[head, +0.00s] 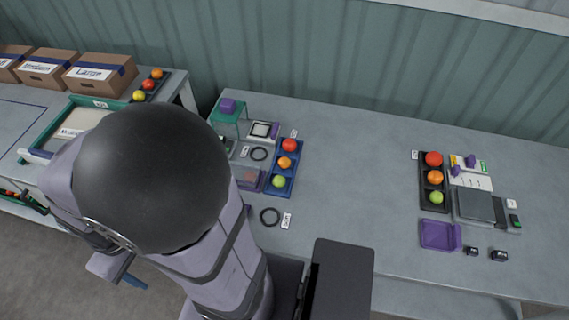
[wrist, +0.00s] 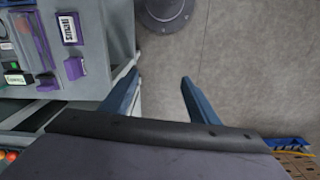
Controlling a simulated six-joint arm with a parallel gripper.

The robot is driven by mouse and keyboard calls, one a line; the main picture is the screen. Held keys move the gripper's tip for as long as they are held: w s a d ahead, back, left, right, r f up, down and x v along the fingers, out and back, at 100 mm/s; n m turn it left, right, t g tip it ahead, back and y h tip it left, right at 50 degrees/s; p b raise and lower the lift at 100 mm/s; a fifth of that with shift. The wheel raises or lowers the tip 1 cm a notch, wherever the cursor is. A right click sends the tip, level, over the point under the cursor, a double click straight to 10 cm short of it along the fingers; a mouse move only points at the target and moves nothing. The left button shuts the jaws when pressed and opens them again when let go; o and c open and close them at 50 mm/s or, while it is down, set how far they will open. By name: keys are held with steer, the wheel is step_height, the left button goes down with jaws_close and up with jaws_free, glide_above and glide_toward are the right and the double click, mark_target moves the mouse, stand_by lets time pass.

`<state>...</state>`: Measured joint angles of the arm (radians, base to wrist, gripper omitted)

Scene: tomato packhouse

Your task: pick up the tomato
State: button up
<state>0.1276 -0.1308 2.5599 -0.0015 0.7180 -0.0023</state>
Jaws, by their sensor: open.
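Several tomatoes show in the head view, and I cannot tell which one is meant. A blue tray holds a red tomato (head: 289,145), an orange one (head: 285,163) and a green one (head: 278,181). A black tray on the right holds a red (head: 434,158), an orange (head: 435,177) and a green one (head: 436,197). Another dark tray at the far left holds orange, red (head: 148,85) and yellow ones. My gripper (wrist: 160,80) is open and empty in the wrist view, its blue fingers over the floor beside a table edge. In the head view my arm mostly hides it.
The grey table (head: 350,160) is clear between the two tomato trays. A purple tray (head: 436,234) and a scale (head: 475,206) sit at its right. Cardboard boxes (head: 100,73) and a green-rimmed tray (head: 60,115) stand at the left. My arm hides part of the left side.

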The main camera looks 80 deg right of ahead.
mark_target(284, 160)
steer(key=s+d+f+m+b, duration=0.2)
steer(key=s+d+f+m, duration=0.3)
steer(key=d, duration=0.4)
steer(key=s+d+f+m+b, duration=0.3)
steer(key=s+d+f+m, duration=0.2)
steer(key=s+d, duration=0.3)
steer(key=s+d+f+m+b, duration=0.2)
steer(key=s+d+f+m, duration=0.3)
steer(key=d, duration=0.5)
steer(key=shift+s+d+f+g+y+b, duration=0.15)
steer(key=shift+s+d+b, duration=0.05)
steer(key=shift+s, duration=0.25)
steer(key=shift+s+d+f+g+y+b, duration=0.15)
steer(key=shift+s, duration=0.25)
steer(key=d, duration=0.2)
steer(key=d+h, duration=0.1)
steer(key=d, duration=0.2)
steer(key=d+r+h, duration=0.1)
steer(key=d, duration=0.2)
steer(key=shift+w+r, duration=0.1)
steer(key=w+d+r+m+h, duration=0.1)
steer(key=d+r+h, duration=0.2)
steer(key=d, duration=0.4)
steer(key=shift+w+d+m, duration=0.2)
steer(key=shift+d+m, duration=0.1)
steer(key=shift+x, duration=1)
steer(key=shift+d+p, duration=0.1)
steer(key=shift+p, duration=0.2)
steer(key=shift+x, duration=2.55)
